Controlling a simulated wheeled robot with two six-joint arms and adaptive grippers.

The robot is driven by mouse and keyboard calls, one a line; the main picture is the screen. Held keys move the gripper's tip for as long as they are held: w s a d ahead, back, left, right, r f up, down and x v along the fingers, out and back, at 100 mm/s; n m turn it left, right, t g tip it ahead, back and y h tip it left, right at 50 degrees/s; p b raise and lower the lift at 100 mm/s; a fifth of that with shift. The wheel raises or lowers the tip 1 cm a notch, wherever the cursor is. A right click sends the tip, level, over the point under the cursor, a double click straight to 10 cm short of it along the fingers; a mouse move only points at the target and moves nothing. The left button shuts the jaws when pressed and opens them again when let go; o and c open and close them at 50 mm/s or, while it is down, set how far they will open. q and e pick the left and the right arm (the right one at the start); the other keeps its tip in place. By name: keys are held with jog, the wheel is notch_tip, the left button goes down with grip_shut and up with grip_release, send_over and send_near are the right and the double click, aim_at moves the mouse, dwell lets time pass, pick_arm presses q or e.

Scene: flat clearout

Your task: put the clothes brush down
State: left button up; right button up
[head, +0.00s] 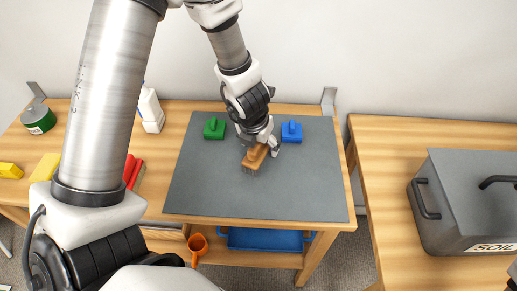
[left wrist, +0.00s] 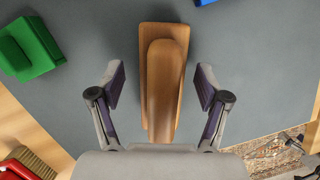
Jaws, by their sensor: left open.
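The clothes brush (head: 254,159) has a brown wooden back and lies on the grey mat (head: 215,185) on the middle table. In the left wrist view the brush (left wrist: 162,80) shows its long wooden handle, pointing up and down the picture. My left gripper (head: 259,147) is low over it, jaws open. In the left wrist view the fingers of the left gripper (left wrist: 160,85) stand on either side of the brush, with a gap at each side. My right gripper is not clearly in view.
A green block-like item (head: 214,128) and a blue one (head: 291,131) sit behind the brush on the mat. The mat's front and right are clear. A grey lidded box (head: 470,200) stands on the right table. Red (head: 130,170) and yellow (head: 46,167) items lie left.

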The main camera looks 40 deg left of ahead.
pick_arm(q)
jog(key=shift+s+d+r, duration=0.1)
jog(key=shift+d+r, duration=0.05)
jog(key=shift+d, duration=0.05)
jog(key=shift+a+f, duration=0.1)
jog(key=shift+f, duration=0.2)
dwell(0.4)
jog(key=c, duration=1.4)
